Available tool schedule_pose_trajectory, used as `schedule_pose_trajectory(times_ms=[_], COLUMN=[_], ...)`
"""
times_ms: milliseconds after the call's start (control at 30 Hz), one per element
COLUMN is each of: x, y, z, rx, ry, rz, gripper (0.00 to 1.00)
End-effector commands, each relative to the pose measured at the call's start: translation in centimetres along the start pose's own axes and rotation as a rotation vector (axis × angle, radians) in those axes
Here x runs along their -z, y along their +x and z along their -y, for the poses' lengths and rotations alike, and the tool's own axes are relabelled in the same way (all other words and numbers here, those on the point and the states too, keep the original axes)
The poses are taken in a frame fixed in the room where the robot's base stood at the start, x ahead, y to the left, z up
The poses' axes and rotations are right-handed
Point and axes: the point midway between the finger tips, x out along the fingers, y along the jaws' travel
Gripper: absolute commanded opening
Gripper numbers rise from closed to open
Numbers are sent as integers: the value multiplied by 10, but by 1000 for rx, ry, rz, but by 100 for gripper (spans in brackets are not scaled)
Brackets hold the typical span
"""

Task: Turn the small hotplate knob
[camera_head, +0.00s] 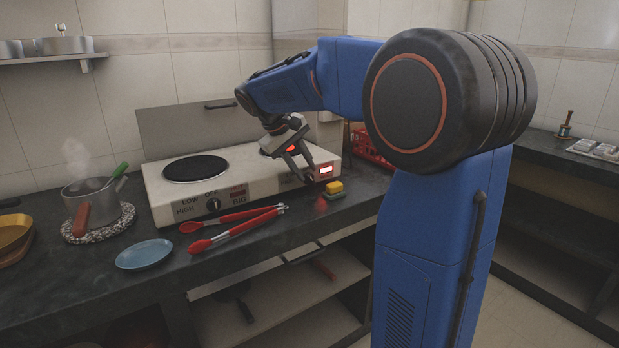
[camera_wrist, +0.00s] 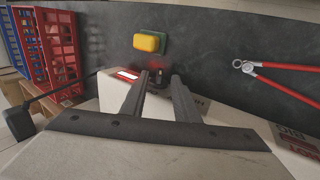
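The white hotplate (camera_head: 165,205) stands on the dark counter, with a black plate (camera_head: 195,168) on its left. A knob (camera_head: 213,204) sits on the left of its front, marked LOW, OFF and HIGH. My gripper (camera_head: 303,172) points down at the right end of the front panel, next to a lit red indicator (camera_head: 326,170). In the wrist view, a small dark knob (camera_wrist: 158,76) shows between the tips of my open gripper (camera_wrist: 160,78). Contact with it cannot be told. The hotplate's right side is partly hidden by my arm.
A yellow-and-green sponge (camera_head: 334,189) lies just in front of the panel. Red tongs (camera_head: 235,228) lie before the hotplate, with a blue plate (camera_head: 145,254) further left. A steaming pot (camera_head: 92,197) stands at left. A red crate (camera_wrist: 62,50) is beside the hotplate.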

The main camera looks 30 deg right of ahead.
Motion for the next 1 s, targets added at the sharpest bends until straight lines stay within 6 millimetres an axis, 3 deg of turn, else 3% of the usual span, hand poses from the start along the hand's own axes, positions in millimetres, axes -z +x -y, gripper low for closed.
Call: schedule_pose_trajectory(times_ms=[100, 300, 667, 800, 1000], x=[-1, 0, 0, 0, 0], y=[18, 35, 39, 39, 39], z=[0, 0, 0, 0, 0], rx=[0, 0, 1, 1, 3], ry=[1, 0, 0, 0, 0], rz=[3, 1, 0, 0, 0], gripper=[28, 28, 28, 0, 0])
